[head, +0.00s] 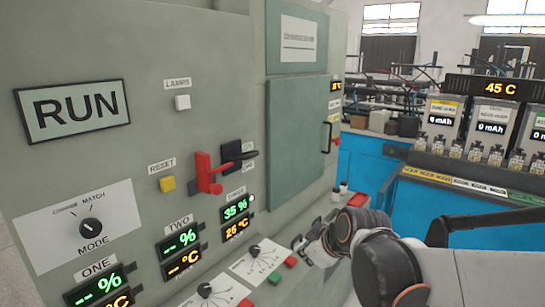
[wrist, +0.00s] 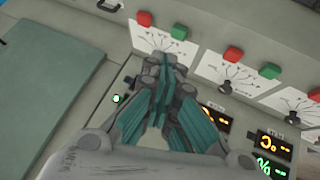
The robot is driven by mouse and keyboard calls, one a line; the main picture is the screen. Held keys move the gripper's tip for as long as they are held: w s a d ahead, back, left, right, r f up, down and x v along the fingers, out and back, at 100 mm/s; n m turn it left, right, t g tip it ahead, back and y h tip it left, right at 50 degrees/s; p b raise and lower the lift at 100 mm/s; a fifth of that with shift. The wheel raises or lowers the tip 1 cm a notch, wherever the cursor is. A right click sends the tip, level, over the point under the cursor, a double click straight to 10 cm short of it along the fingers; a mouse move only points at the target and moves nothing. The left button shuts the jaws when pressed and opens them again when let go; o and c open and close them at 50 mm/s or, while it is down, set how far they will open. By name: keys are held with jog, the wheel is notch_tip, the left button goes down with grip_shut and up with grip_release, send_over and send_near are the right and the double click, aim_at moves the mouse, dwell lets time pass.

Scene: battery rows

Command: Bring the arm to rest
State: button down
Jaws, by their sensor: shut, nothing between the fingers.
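My gripper (wrist: 165,65) is shut and empty, with its fingers together in the wrist view. It is in front of the machine's sloped panel, over the area of the displays and dial cards. In the head view my arm comes in from the lower right, bent, and my gripper (head: 308,245) is low beside the cabinet, partly hidden by my own arm links. I cannot tell from these views whether the fingertips touch the panel.
A cabinet door with a black handle (head: 327,137) is behind. A blue bench (head: 370,175) with battery slots stands at right.

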jog(key=s+d+m+h, duration=0.1)
jog(key=s+d+m, duration=0.2)
jog(key=s, duration=0.3)
jog(key=s+d+r+m+h, duration=0.1)
jog(key=s+d+m, duration=0.2)
jog(key=s, duration=0.4)
jog(key=s+d+m+h, duration=0.1)
jog(key=s+d+m, duration=0.3)
jog(key=s, duration=0.3)
jog(key=shift+s+d+r+g, duration=0.2)
jog(key=shift+s+d+g, duration=0.1)
jog(key=shift+d, duration=0.4)
